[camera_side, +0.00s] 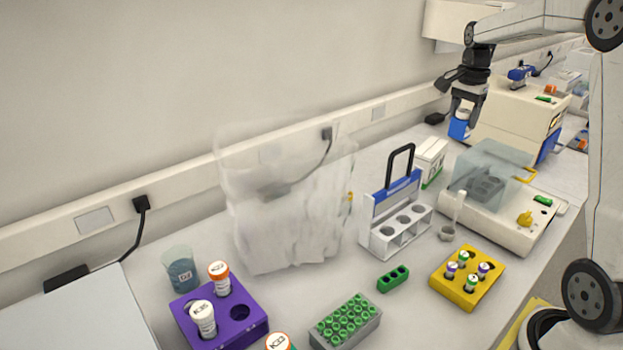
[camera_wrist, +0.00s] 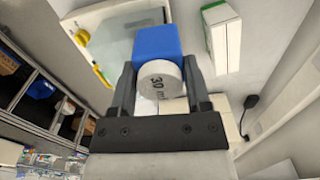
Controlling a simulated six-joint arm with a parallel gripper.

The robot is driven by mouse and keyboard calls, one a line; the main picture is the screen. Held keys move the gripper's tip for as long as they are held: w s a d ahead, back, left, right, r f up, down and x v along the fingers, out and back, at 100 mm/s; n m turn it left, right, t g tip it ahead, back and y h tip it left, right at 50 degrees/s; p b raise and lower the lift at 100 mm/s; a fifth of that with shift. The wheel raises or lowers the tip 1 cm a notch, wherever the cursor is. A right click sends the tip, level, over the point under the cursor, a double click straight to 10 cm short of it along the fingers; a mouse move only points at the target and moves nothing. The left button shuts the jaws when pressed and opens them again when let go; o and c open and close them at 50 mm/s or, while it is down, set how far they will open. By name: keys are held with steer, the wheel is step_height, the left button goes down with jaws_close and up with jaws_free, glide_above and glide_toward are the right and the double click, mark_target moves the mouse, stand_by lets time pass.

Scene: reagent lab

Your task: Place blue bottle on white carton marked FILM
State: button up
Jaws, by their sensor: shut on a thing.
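My gripper (camera_side: 466,106) is shut on the blue bottle (camera_side: 459,128) and holds it in the air at the upper right of the side view. In the wrist view the bottle (camera_wrist: 157,43) sits between the two fingers (camera_wrist: 158,78), its white cap marked "30" facing the camera. A white carton with a green band (camera_side: 431,156) stands on the bench below and left of the bottle, behind the clear-lidded machine. It also shows in the wrist view (camera_wrist: 224,40), right of the bottle and apart from it. I cannot read its marking.
A machine with a clear lid (camera_side: 488,178) stands beside the carton. A white rack with a black handle (camera_side: 385,240) stands in front of it. A large cream machine (camera_side: 515,125) is behind the bottle. A yellow tube block (camera_side: 480,290) and a purple rack (camera_side: 240,340) are nearer.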

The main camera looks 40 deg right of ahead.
steer(key=shift+s+r, duration=0.45)
steer(key=shift+s, duration=0.25)
steer(key=shift+d, duration=0.1)
steer(key=w+d+f, duration=0.4)
steer(key=w+d, duration=0.1)
steer(key=w, duration=0.2)
glide_toward(430, 156)
steer(key=shift+s+a+f, duration=0.15)
steer(key=shift+a+f, duration=0.05)
steer(key=shift+a, duration=0.1)
steer(key=shift+f, duration=0.1)
steer(key=shift+d+f, duration=0.1)
steer(key=shift+f, duration=0.1)
steer(key=shift+w+f, duration=0.2)
steer(key=shift+f, duration=1.35)
